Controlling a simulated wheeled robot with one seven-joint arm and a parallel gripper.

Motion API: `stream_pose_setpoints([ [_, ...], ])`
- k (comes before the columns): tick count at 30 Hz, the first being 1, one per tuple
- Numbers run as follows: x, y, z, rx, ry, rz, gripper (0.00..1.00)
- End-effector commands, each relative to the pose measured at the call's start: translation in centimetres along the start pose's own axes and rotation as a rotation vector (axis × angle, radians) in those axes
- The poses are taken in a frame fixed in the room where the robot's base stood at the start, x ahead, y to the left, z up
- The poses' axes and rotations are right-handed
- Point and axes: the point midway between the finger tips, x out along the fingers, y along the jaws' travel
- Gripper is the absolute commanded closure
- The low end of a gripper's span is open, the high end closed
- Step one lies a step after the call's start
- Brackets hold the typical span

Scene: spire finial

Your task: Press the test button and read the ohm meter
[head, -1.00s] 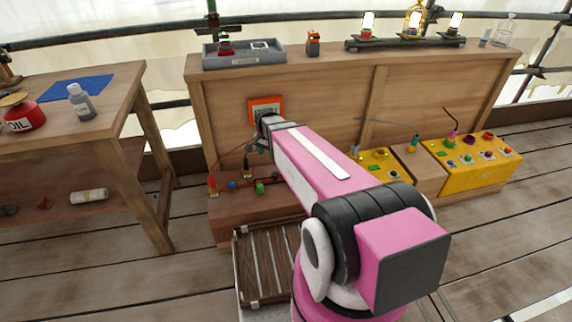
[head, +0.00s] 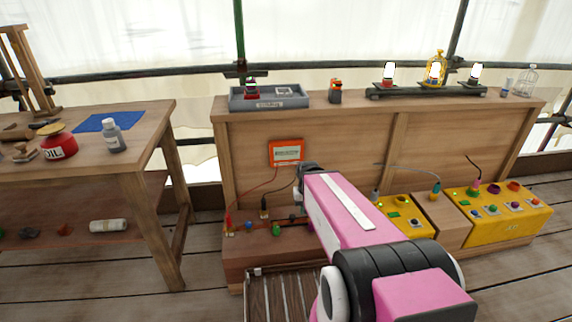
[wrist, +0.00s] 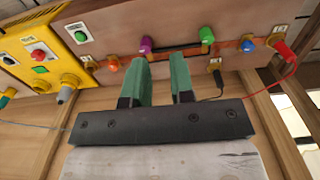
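The ohm meter (head: 286,152) is an orange box with a pale screen on the bench's back panel. Its display is too small to read. A red lead and a dark lead run down to a low wooden ledge (head: 245,257). In the wrist view the ledge carries orange (wrist: 112,64), purple (wrist: 146,45), green (wrist: 207,35) and blue (wrist: 248,45) knobs and a red clip (wrist: 282,50). I cannot tell which part is the test button. My gripper (wrist: 163,60) is open and empty, its green fingertips near the purple and green knobs; contact cannot be told.
Yellow control boxes (head: 498,222) with buttons stand right of my arm. A grey tray (head: 268,103) and a lamp rack (head: 425,95) sit on the bench top. A slatted dark crate (head: 283,295) lies in front.

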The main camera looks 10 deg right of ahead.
Motion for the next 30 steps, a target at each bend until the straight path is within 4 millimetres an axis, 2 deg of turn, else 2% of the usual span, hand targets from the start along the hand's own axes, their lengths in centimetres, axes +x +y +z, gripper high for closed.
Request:
stream_pose_setpoints([
  [1, 0.00, -0.01, 0.00, 0.000, 0.000, 0.000, 0.94],
  [2, 0.00, -0.01, 0.00, 0.000, 0.000, 0.000, 1.00],
  [30, 0.00, -0.01, 0.00, 0.001, 0.000, 0.000, 1.00],
])
